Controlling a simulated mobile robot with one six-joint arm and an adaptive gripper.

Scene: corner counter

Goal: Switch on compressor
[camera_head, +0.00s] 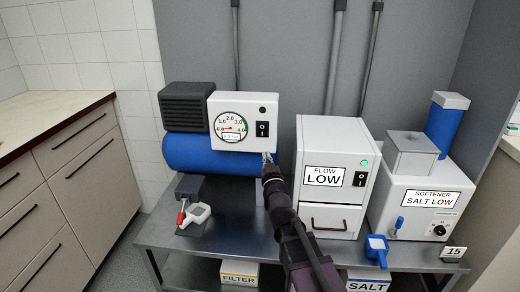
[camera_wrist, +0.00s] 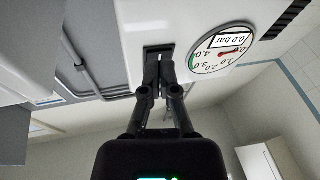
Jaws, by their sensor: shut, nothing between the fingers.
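The compressor has a blue tank (camera_head: 215,155), a black ribbed motor block (camera_head: 187,107) and a white control panel (camera_head: 242,104). The panel carries a round pressure gauge (camera_head: 231,130), a dark green lamp (camera_head: 262,110) and a black rocker switch (camera_head: 262,129). In the wrist view the gauge (camera_wrist: 222,56) appears upside down and its display reads 0.0 bar. My gripper (camera_head: 268,157) is shut and empty at the panel's lower right edge. In the wrist view my gripper's fingertips (camera_wrist: 158,56) overlap the dark switch (camera_wrist: 151,49) and hide most of it; I cannot tell if they touch.
A white FLOW LOW unit (camera_head: 329,150) with a bright green lamp stands to the right. A SALT LOW softener (camera_head: 418,196) stands farther right. A red-handled valve (camera_head: 184,204), a white scoop-like item (camera_head: 199,213) and a blue scoop (camera_head: 377,248) are near the grey bench's front edge.

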